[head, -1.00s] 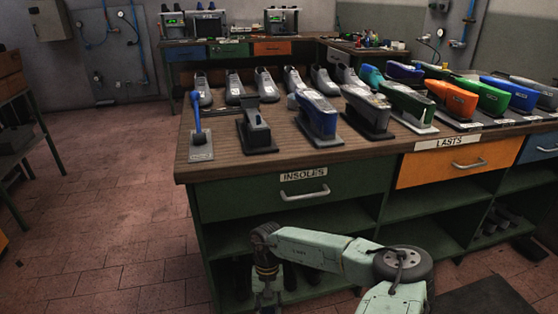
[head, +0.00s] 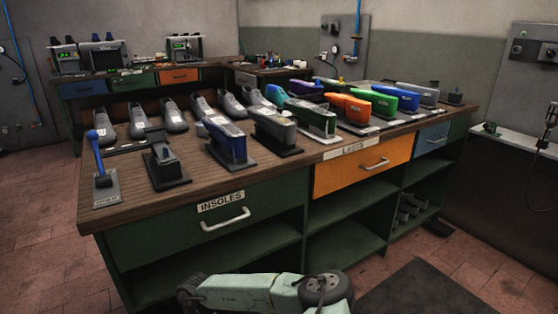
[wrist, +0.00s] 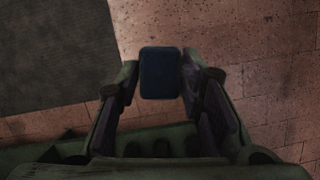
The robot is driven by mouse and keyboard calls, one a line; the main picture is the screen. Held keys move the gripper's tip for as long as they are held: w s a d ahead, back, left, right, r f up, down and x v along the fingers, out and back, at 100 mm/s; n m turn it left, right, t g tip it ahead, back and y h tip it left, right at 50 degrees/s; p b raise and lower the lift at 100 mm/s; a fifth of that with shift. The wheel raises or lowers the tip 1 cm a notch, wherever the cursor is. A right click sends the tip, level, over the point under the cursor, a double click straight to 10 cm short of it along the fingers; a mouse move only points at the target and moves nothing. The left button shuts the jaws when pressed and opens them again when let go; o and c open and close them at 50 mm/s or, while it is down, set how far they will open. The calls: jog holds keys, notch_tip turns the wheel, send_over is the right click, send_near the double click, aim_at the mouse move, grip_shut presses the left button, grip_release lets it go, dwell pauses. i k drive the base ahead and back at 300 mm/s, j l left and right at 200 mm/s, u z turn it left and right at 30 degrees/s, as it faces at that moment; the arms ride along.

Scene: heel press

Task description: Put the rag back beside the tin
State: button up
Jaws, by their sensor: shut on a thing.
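My gripper (wrist: 160,80) is shut on a dark blue, flat, rounded rectangular thing (wrist: 160,62) in the wrist view. It looks like the folded rag, though the picture is dark. The held thing is above the tiled floor, clear of any surface. In the head view my gripper is out of sight below the lower edge. I cannot pick out the tin in either view. Small jars and bottles on the far bench (head: 274,70) are too small to tell apart.
A wooden-topped bench (head: 150,202) with green, orange and blue drawers stands ahead, its top crowded with shoes and lasts on stands. Open shelves (head: 345,245) lie under it. A dark mat (head: 425,288) lies on the floor at right. A grey side counter (head: 520,150) stands far right.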

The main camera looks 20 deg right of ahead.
aim_at(243, 126)
jog(key=i+l+u, duration=0.1)
jog(key=l, duration=0.8)
jog(key=i+l, duration=0.1)
jog(key=l, duration=0.8)
jog(key=i+l+u, duration=0.15)
jog(key=l, duration=0.75)
